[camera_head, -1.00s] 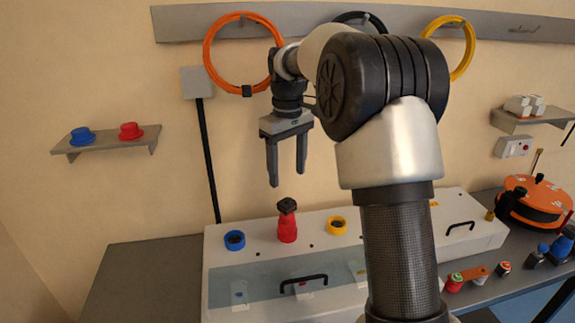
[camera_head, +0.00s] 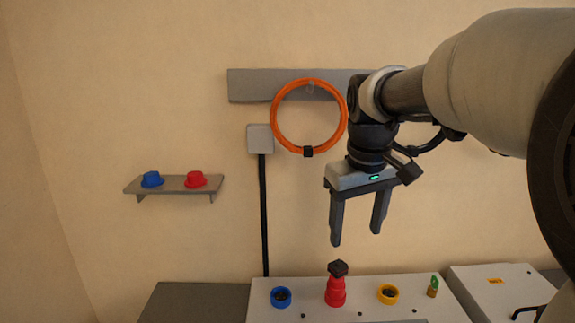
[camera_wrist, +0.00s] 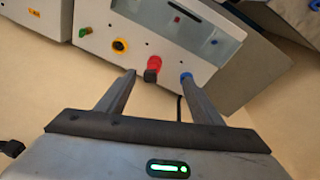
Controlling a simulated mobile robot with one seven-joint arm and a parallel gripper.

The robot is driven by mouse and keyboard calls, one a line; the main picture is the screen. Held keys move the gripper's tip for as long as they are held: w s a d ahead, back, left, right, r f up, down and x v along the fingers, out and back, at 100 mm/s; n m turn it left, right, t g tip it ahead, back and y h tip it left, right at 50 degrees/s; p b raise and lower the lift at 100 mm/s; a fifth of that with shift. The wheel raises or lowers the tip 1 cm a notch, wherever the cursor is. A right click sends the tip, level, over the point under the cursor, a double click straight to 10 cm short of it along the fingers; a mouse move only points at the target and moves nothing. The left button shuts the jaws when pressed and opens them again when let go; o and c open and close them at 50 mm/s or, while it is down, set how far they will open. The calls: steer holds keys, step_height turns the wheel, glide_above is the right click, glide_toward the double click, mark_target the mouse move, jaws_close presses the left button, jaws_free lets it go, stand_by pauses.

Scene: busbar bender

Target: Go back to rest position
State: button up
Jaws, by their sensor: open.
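My gripper (camera_head: 357,226) is open and empty, fingers pointing down, in the air in front of the wall. In the head view it is above a white box (camera_head: 415,304) on the bench. A red piece (camera_head: 335,291) with a dark top stands on the box below the fingers, apart from them. A blue ring (camera_head: 281,297) and a yellow ring (camera_head: 388,294) sit either side of it. The wrist view shows my gripper (camera_wrist: 158,78) with clear space between its fingers, and the red piece (camera_wrist: 155,63) beyond them.
An orange cable loop (camera_head: 276,118) hangs on a grey wall rail (camera_head: 250,86) behind my gripper. A shelf (camera_head: 172,189) at left holds a blue cap (camera_head: 152,179) and a red cap (camera_head: 195,179). Another white box (camera_head: 500,287) is at the right.

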steer(key=s+f+m+t+p, duration=0.1)
steer(key=s+f+m+t, duration=0.1)
steer(key=s, duration=1.6)
steer(key=shift+s+f+m+t, duration=0.15)
steer(key=shift+s+m+t, duration=0.1)
steer(key=shift+m+t, duration=0.45)
steer(key=shift+d, duration=0.1)
